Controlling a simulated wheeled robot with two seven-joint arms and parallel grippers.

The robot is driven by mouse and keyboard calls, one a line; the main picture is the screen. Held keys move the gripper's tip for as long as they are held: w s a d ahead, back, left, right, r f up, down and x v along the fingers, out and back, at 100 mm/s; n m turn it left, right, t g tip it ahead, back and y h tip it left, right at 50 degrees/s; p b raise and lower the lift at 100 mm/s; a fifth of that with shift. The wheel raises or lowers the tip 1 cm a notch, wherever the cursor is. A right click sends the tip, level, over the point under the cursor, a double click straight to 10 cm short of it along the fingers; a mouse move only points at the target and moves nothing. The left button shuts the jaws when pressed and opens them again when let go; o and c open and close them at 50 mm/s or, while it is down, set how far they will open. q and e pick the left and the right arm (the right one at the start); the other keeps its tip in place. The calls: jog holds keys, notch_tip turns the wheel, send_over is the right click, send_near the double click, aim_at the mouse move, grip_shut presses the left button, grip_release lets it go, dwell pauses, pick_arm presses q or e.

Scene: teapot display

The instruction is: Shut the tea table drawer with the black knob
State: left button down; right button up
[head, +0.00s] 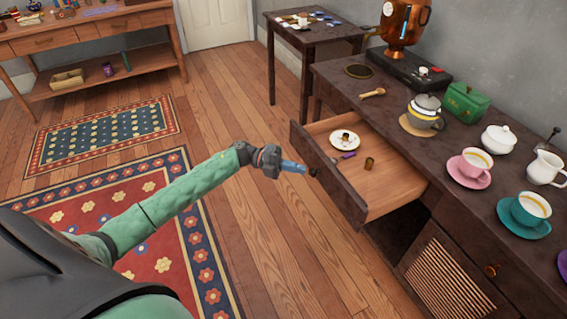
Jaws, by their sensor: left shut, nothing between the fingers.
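The tea table (405,92) is dark wood and runs along the right. Its drawer (392,190) stands pulled well out, its dark front panel (343,196) facing left. A small dark shape that looks like the black knob (314,172) shows at the middle of the front. My left gripper (305,169) is shut and empty, its blue-grey fingers pointing right at the knob. I cannot tell whether the tips touch it. In the drawer are a white saucer (345,146), a purple-handled item (344,156) and a small brown piece (369,164). My right gripper is out of view.
On the tabletop stand a striped teapot (424,113), a green box (466,101), a pink cup (475,160), a teal cup (530,208) and a wooden spoon (373,92). A side table (312,45) stands behind.

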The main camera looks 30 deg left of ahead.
aim_at(326, 167)
pick_arm(q)
jog(key=w+d, duration=0.1)
jog(key=d, duration=0.1)
jog(key=w+d, duration=0.1)
jog(key=d, duration=0.1)
jog(key=shift+w+p, duration=0.3)
jog(key=shift+w+d, duration=0.25)
jog(key=shift+w, duration=0.15)
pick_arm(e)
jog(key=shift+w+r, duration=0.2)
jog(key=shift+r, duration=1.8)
